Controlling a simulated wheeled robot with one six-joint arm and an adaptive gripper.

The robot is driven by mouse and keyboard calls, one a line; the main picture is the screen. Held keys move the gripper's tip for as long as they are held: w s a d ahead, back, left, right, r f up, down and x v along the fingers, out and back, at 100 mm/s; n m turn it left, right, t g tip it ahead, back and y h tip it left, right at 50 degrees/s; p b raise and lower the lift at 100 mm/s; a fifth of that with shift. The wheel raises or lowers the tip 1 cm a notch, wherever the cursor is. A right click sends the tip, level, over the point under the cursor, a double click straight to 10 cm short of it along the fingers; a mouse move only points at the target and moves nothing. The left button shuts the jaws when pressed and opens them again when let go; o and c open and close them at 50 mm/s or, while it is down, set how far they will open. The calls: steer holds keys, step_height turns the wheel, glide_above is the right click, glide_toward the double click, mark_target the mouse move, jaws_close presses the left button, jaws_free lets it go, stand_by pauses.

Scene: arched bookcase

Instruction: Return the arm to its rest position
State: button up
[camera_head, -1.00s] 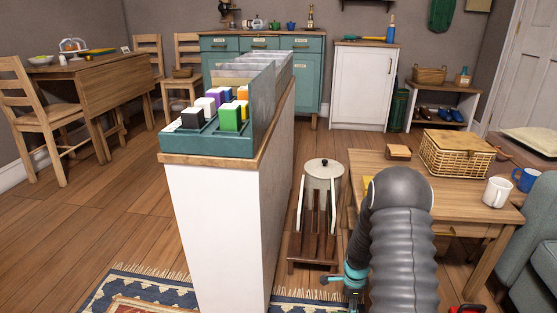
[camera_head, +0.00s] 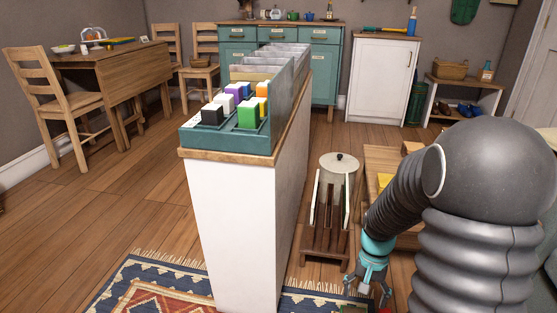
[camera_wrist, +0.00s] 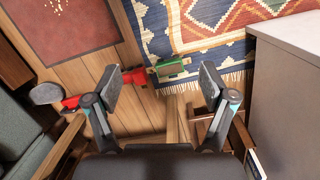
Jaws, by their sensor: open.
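My gripper (camera_head: 372,284) hangs low at the lower right of the head view, in front of the wooden table and beside the slatted wooden stand. My grey ribbed arm fills the right side of that view and hides most of the table. In the wrist view my gripper (camera_wrist: 160,97) has its two fingers wide apart, with nothing between them. Beyond the fingertips the floor shows, with a red object (camera_wrist: 128,77) and a green object (camera_wrist: 172,69) near the rug's fringe.
The white-sided bookcase (camera_head: 235,235) with a green tray (camera_head: 222,137) of coloured blocks stands left of my gripper. The slatted stand (camera_head: 328,215) holds a pale lidded pot (camera_head: 338,164). A patterned rug (camera_head: 150,285) lies at front left. The wooden floor (camera_head: 140,195) further left is clear.

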steer(key=s+a+r+n+t+p, duration=0.1)
steer(key=s+r, duration=0.3)
steer(key=r, duration=0.6)
steer(key=s+a+r+n+t+p, duration=0.2)
steer(key=s+a+r+t+p, duration=0.1)
steer(key=r, duration=0.8)
steer(key=s+a+r+n+t+p, duration=0.2)
steer(key=s+r+t+p, duration=0.1)
steer(key=s+r, duration=0.4)
step_height(320, 180, up, 3)
steer(key=shift+s+a+r+p, duration=0.15)
steer(key=shift+s+a+p, duration=0.05)
steer(key=shift+p, duration=0.1)
